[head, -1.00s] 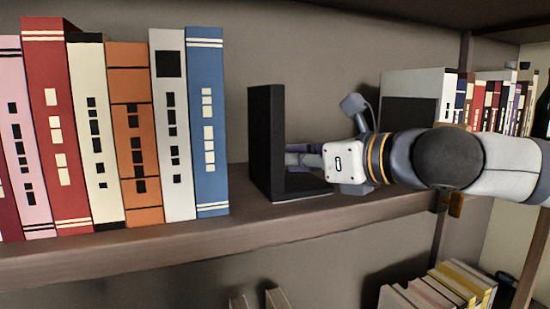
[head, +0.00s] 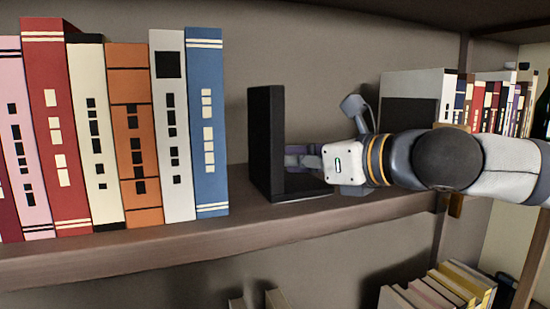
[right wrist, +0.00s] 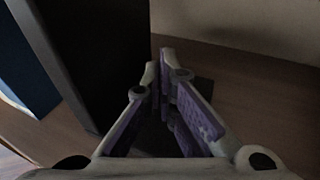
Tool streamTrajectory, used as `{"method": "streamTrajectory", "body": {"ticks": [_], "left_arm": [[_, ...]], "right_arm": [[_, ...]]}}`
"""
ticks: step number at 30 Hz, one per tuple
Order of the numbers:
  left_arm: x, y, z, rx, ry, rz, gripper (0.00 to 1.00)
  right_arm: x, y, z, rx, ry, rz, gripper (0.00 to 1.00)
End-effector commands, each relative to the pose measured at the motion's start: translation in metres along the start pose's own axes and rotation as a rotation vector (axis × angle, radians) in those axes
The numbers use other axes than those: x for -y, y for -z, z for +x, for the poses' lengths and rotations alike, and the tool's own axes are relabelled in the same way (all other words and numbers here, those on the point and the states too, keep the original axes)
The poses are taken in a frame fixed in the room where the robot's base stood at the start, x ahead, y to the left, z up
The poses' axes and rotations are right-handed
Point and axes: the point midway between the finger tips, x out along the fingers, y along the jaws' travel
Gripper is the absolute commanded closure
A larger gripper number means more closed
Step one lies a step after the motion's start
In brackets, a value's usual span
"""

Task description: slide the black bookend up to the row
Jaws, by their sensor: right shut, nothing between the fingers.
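The black bookend (head: 264,140) stands upright on the shelf, to the right of the row of books. A gap of bare shelf lies between its upright plate and the blue book (head: 207,130) at the row's right end. My right gripper (head: 292,159) is shut and empty, reaching in from the right over the bookend's foot, with its fingertips close to the upright plate's right face. In the right wrist view, the fingers (right wrist: 165,75) point toward the dark plate (right wrist: 95,60); I cannot tell whether they touch it. My left gripper is not in view.
The row also holds white, orange, cream, red and pink books, all upright on the wooden shelf board (head: 130,247). A large grey-white box-like item (head: 412,95) and more books stand behind my right arm. More books (head: 440,290) are on the shelf below.

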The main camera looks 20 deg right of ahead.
Motion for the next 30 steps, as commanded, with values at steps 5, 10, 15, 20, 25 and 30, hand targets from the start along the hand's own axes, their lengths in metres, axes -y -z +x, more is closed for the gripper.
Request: {"method": "streamTrajectory", "body": {"ticks": [5, 10, 15, 20, 25, 30], "left_arm": [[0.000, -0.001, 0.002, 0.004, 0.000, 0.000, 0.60], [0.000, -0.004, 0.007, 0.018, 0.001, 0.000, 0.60], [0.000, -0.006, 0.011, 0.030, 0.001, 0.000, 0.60], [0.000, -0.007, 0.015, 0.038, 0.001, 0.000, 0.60], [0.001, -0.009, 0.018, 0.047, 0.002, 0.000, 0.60], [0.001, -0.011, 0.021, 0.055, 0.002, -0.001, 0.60]], "right_arm": [[-0.003, 0.001, 0.002, -0.001, -0.001, -0.001, 1.00], [-0.012, 0.002, 0.006, -0.005, -0.002, -0.001, 1.00], [-0.021, 0.001, 0.010, -0.004, -0.001, -0.001, 1.00], [-0.031, 0.000, 0.013, -0.003, -0.003, -0.001, 1.00], [-0.041, -0.001, 0.017, -0.003, -0.004, -0.002, 1.00], [-0.051, -0.002, 0.020, -0.002, -0.004, -0.003, 1.00]]}}
